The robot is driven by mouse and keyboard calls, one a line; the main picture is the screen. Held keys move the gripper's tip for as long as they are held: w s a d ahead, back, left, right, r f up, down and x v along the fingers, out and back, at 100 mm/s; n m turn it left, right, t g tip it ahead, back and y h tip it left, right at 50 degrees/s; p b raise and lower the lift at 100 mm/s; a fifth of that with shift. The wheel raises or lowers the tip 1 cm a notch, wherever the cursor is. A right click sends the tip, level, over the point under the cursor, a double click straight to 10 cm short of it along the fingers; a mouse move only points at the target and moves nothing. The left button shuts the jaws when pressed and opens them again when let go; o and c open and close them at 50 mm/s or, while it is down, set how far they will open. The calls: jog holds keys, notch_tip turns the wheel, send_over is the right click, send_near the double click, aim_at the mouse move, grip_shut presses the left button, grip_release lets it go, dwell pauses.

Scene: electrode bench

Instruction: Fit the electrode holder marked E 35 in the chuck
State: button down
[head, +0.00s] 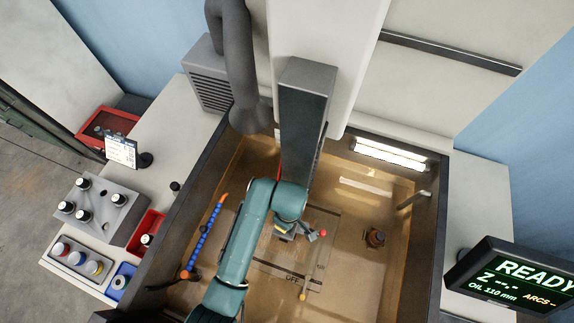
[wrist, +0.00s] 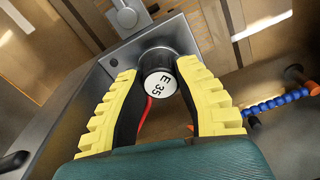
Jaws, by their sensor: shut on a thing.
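The electrode holder marked E 35 (wrist: 158,84) shows its white round label in the wrist view, with a black body behind it. My gripper (wrist: 156,72) has its yellow-padded fingers on either side of the holder, shut on it. The holder's far end meets the underside of the grey machine head (wrist: 108,66), where the chuck is. The seam between holder and chuck is hidden, so I cannot tell whether it is seated. In the head view the machine head (head: 305,105) hangs over the tank, and my gripper (head: 287,232) is mostly hidden under my arm.
A grey rack (head: 125,185) with several holders, a red bin (head: 149,224) and a blue bin (head: 121,282) stand left of the tank (head: 345,280). A blue-and-orange hose (head: 207,238) stands inside it. The screen (head: 515,280) reads READY. A dark fitting (head: 375,237) stands on the tank floor.

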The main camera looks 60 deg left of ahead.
jog(key=shift+f, duration=0.6)
jog(key=shift+c, duration=0.9)
grip_release()
jog(key=shift+r, duration=0.1)
notch_tip(320, 180, up, 2)
jog(key=shift+r+p, duration=0.15)
jog(key=shift+p, duration=0.9)
jog(key=shift+r, duration=1.75)
